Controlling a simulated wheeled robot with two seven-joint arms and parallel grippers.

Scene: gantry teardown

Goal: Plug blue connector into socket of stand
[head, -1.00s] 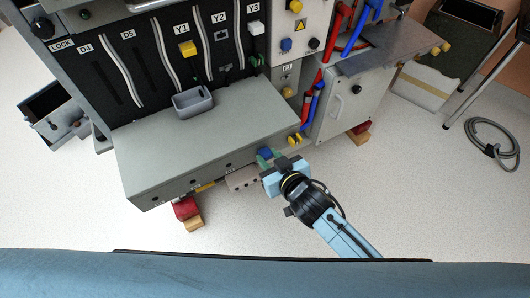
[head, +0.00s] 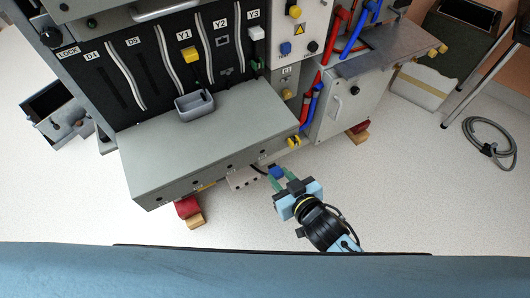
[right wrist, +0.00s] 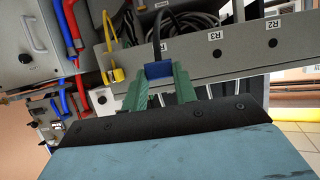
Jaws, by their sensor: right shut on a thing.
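The blue connector (head: 277,171) is between the green fingertips of my right gripper (head: 282,175), just off the front right part of the grey bench. It also shows in the right wrist view (right wrist: 158,70), where my right gripper (right wrist: 158,80) is shut on it. A dark cable (right wrist: 160,30) runs from the connector back towards the bench. A pale block with small holes (head: 243,179) sits under the bench's front edge, left of the gripper and apart from the connector. I cannot tell if it is the stand, and no socket is clearly visible. My left gripper is not in view.
The grey bench (head: 205,140) has labelled holes along its front, with R2 and R3 readable in the right wrist view. Red and blue hoses (head: 315,100) and a cabinet (head: 350,105) stand right of it. Coiled cables lie behind the edge.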

